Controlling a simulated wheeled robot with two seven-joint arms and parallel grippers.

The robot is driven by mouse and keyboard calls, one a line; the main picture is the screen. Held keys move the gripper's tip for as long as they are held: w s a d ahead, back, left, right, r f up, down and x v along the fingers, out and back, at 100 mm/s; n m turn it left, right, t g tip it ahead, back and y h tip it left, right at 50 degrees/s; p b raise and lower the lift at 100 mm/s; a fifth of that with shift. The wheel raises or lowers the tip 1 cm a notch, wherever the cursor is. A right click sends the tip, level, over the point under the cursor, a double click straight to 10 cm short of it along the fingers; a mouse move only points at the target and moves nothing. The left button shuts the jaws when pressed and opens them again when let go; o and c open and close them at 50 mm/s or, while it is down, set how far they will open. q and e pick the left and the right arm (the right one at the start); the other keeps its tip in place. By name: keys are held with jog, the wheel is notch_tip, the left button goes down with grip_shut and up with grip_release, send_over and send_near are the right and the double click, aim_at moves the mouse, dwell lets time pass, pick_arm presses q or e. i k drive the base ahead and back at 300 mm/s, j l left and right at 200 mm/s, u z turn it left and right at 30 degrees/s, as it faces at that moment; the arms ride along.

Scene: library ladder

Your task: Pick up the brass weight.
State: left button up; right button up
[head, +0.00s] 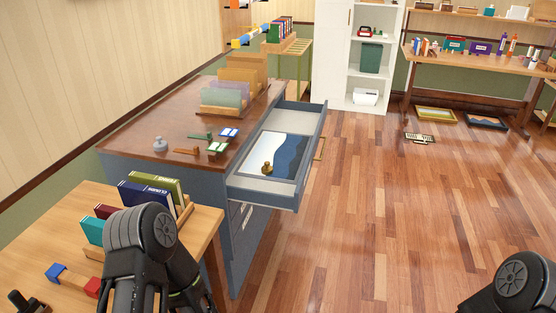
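A small brass weight (267,168) with a knob on top stands upright in the open drawer (262,192) of the blue-grey cabinet. It rests at the near left of the drawer, on or beside a flat blue, white and dark sheet (289,155). Parts of my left arm show at the lower left and of my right arm at the lower right corner.
The brown cabinet top (140,130) holds a grey weight-like object (160,145), small tools and a file rack (232,95). A wooden table (207,218) with books (150,190) stands at the near left. The floor (370,200) right of the drawer is clear.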

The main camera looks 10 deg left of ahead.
aim_at(266, 169)
jog(key=i+z, duration=0.15)
jog(key=i, duration=0.95)
